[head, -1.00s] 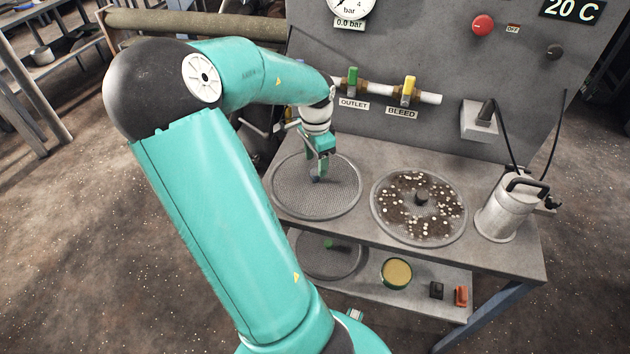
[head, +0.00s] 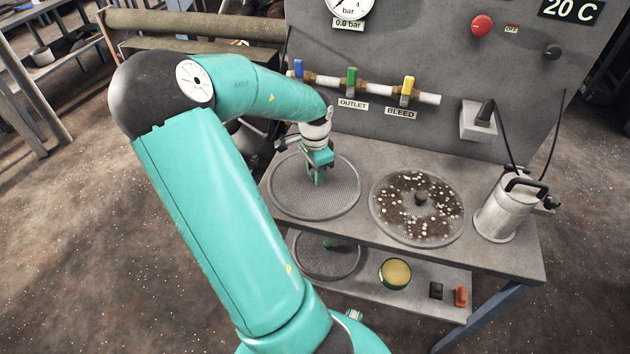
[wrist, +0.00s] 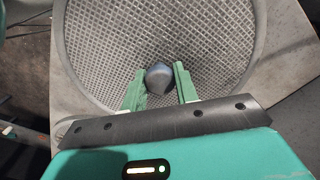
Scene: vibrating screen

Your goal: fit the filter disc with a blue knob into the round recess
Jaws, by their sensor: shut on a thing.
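The filter disc (head: 338,200), a round grey mesh with a rim, is at the left of the bench top. Its blue knob (wrist: 159,77) shows at the mesh's middle in the wrist view; in the head view my gripper hides it. My gripper (head: 318,181) points down over the disc's centre. In the wrist view its green jaws (wrist: 159,83) stand on both sides of the knob and are shut on it. The disc looks flat, at about bench height; I cannot tell if it is slightly raised. I cannot make out an empty round recess.
A second disc (head: 385,212), dark knobbed and littered with pale bits, lies right of mine. A metal pump can (head: 503,212) stands at the bench's right. The lower shelf (head: 350,281) holds a green-knobbed disc, a yellow-topped tin (head: 397,273) and small blocks. Valves line the panel behind.

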